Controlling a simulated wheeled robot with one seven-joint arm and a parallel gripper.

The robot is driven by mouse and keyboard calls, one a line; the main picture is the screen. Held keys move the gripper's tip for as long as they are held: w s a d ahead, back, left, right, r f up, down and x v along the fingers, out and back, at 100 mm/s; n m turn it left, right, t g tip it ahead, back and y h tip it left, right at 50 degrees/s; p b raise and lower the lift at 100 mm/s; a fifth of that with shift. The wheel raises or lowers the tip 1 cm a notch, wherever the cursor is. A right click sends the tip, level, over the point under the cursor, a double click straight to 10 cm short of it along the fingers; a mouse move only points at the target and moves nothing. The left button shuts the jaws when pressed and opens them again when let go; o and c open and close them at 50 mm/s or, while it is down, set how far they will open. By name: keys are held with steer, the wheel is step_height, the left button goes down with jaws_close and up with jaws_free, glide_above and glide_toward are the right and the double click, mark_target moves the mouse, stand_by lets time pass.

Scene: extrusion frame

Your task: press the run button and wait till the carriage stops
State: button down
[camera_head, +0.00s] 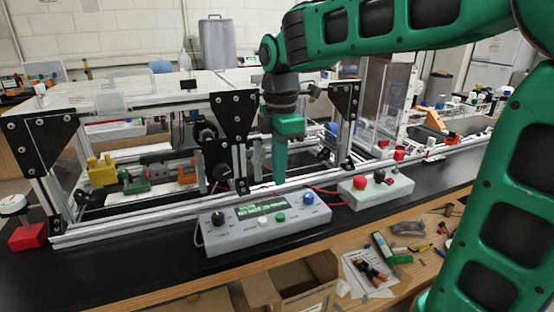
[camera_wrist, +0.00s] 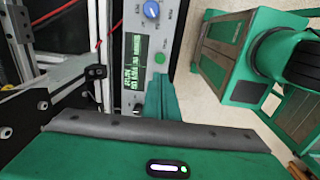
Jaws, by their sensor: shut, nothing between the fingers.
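The grey control box (camera_head: 230,240) stands on the black bench in front of the extrusion frame. It has a lit green display (camera_head: 262,207), a black knob, a white button, a green button (camera_head: 281,217) and a blue knob (camera_head: 308,198). The green button also shows in the wrist view (camera_wrist: 159,58). My gripper (camera_head: 280,182) is shut and empty, pointing down behind the box. In the wrist view its teal fingertips (camera_wrist: 160,88) appear close to the green button; contact cannot be told. The display seems to start with "RUN". A dark plate inside the frame (camera_head: 218,160) may be the carriage.
A second box (camera_head: 375,190) with red and black controls stands to the right, joined by red cables. Frame posts and black corner plates (camera_head: 235,112) stand close to my gripper. An open cardboard box (camera_head: 305,285) and tools lie below the bench edge.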

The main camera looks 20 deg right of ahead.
steer(key=shift+r, duration=1.6)
steer(key=s+d+f+m, duration=0.7)
steer(key=s+d+m, duration=0.2)
steer(key=s+m, duration=0.3)
steer(key=s+d+f+m, duration=0.7)
steer(key=s+d+m, duration=0.1)
steer(key=s+m, duration=0.3)
steer(key=shift+s+d+f+m, duration=0.35)
steer(key=shift+s+d+m, duration=0.05)
steer(key=shift+m, duration=0.3)
steer(key=shift+w, duration=0.15)
steer(key=shift+w+f, duration=0.25)
steer(key=shift+w, duration=0.25)
